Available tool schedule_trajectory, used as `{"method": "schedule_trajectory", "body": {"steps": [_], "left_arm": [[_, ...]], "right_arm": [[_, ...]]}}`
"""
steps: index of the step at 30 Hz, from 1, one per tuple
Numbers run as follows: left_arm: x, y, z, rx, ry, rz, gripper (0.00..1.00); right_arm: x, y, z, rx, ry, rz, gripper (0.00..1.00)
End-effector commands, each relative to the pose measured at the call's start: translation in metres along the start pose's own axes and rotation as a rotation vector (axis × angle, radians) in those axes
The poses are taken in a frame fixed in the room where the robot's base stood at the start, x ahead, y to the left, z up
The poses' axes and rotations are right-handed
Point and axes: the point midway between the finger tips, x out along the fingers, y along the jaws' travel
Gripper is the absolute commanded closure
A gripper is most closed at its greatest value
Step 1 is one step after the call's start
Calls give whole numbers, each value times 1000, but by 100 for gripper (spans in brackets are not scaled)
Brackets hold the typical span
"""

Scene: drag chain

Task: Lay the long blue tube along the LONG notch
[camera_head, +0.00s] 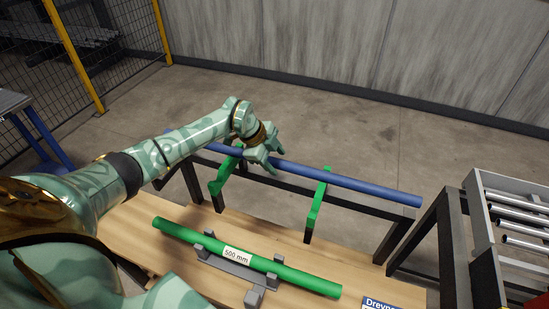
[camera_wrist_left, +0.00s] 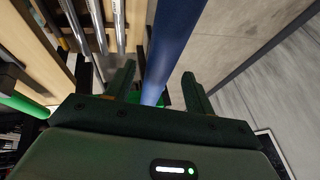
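The long blue tube (camera_head: 345,181) lies across two green brackets, the near-left bracket (camera_head: 222,172) and the right bracket (camera_head: 318,200), at a dark rack behind the wooden table. Its left part passes behind my left arm. My left gripper (camera_head: 274,152) is at the tube, left of its middle. In the left wrist view the blue tube (camera_wrist_left: 172,45) runs between the two spread fingers, with a gap visible on the right side; the gripper (camera_wrist_left: 160,88) is open. I cannot tell whether a finger touches the tube. No notch marked LONG is readable. My right gripper is not in view.
A green tube labelled 500 mm (camera_head: 295,277) lies on a grey holder (camera_head: 230,268) on the wooden table (camera_head: 135,218). A roller conveyor (camera_head: 515,225) stands at the right. A blue-legged table (camera_head: 42,140) is at the left. Open floor lies behind the rack.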

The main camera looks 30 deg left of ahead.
Motion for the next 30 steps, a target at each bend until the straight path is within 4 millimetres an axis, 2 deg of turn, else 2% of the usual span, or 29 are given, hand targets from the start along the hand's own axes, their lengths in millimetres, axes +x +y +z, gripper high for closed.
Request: {"method": "schedule_trajectory", "body": {"steps": [4,8,15,21,25,30], "left_arm": [[-4,1,1,-1,-3,3,46],[-24,0,1,0,-3,0,46],[-89,0,0,2,-4,-1,46],[-135,0,0,1,-3,-1,46],[-154,0,0,0,-1,-1,46],[-163,0,0,0,0,1,46]], "right_arm": [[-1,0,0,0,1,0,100],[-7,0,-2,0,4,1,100],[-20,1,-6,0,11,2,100],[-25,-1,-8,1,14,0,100],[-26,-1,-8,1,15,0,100],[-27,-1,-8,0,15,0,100]]}}
